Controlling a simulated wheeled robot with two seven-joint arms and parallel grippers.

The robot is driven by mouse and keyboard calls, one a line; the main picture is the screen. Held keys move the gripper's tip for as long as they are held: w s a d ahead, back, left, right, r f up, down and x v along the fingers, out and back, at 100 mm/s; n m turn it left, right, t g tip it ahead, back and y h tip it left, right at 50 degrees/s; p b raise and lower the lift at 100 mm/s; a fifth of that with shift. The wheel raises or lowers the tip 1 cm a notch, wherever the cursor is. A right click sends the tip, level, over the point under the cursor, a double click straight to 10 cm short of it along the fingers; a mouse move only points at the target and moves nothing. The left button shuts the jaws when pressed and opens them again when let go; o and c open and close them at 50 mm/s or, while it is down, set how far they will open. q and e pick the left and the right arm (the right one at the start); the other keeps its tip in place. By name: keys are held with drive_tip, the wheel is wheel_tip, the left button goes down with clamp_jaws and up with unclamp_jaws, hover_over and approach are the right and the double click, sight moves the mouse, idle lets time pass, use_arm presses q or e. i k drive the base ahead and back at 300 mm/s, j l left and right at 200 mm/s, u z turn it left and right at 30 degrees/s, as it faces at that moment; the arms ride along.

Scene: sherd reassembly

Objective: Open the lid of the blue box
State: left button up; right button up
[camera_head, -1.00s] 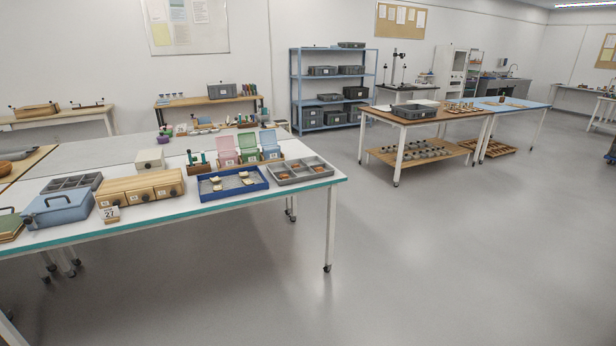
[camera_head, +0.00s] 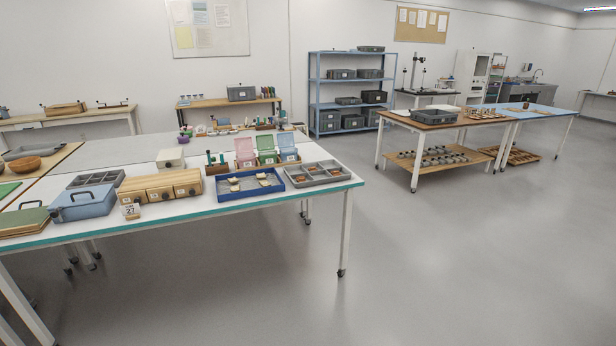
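A light-blue box (camera_head: 83,205) with a dark handle on its lid stands on the white table at the left of the head view. Its lid looks shut. A smaller open box with a raised light-blue lid (camera_head: 288,148) stands farther back on the same table, beside similar pink and green ones. Neither of my grippers shows in the head view.
The white table (camera_head: 290,196) has teal edging. A wooden drawer box (camera_head: 160,188), a number card (camera_head: 131,211), a dark-blue tray (camera_head: 243,197) and a green-lidded box (camera_head: 24,221) stand near the blue box. The grey floor (camera_head: 440,265) at the right is clear.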

sight(95, 194)
drive_tip(key=u, duration=1.65)
